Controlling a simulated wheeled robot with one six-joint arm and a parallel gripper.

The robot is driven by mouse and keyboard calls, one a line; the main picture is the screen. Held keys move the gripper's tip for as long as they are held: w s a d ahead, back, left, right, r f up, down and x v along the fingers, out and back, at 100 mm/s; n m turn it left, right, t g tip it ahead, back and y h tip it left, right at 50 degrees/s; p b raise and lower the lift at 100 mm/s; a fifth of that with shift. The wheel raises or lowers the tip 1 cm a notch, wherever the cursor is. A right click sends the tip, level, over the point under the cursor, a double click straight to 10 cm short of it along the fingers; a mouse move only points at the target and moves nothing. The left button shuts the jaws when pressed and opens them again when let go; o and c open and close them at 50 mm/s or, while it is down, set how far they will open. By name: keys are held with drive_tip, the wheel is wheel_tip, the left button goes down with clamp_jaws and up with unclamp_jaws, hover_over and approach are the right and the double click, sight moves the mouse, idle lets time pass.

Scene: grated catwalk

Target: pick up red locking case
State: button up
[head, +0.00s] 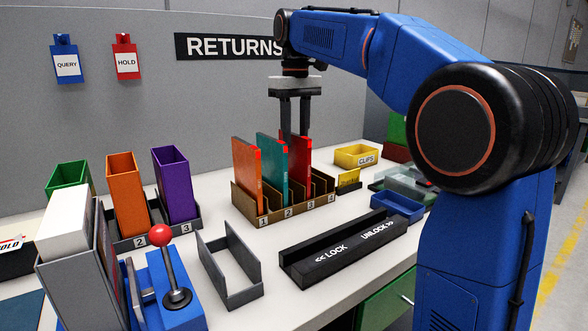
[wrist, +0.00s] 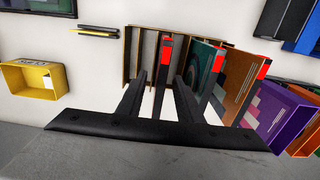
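The red locking case (head: 297,158) stands upright in a numbered wooden rack (head: 288,214), right of a teal case (head: 271,160) and an orange case (head: 246,172). In the wrist view the red case (wrist: 158,82) shows nearly edge-on, with a bright red tab on top. My gripper (head: 295,130) points down over the rack at the red case's top. In the wrist view my gripper (wrist: 161,90) is open, with one finger on each side of the case and gaps visible. Its far side and lower part are hidden.
A yellow clips bin (head: 357,157) sits right of the rack. A black lock/unlock bar (head: 340,250) and an empty grey holder (head: 230,268) lie in front. Orange and purple bins (head: 176,188) stand left.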

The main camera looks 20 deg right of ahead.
sight(294, 162)
drive_tip(key=shift+w+a+f, duration=0.1)
drive_tip(key=shift+w+f, duration=0.05)
drive_tip(key=shift+f, duration=3.75)
clamp_jaws()
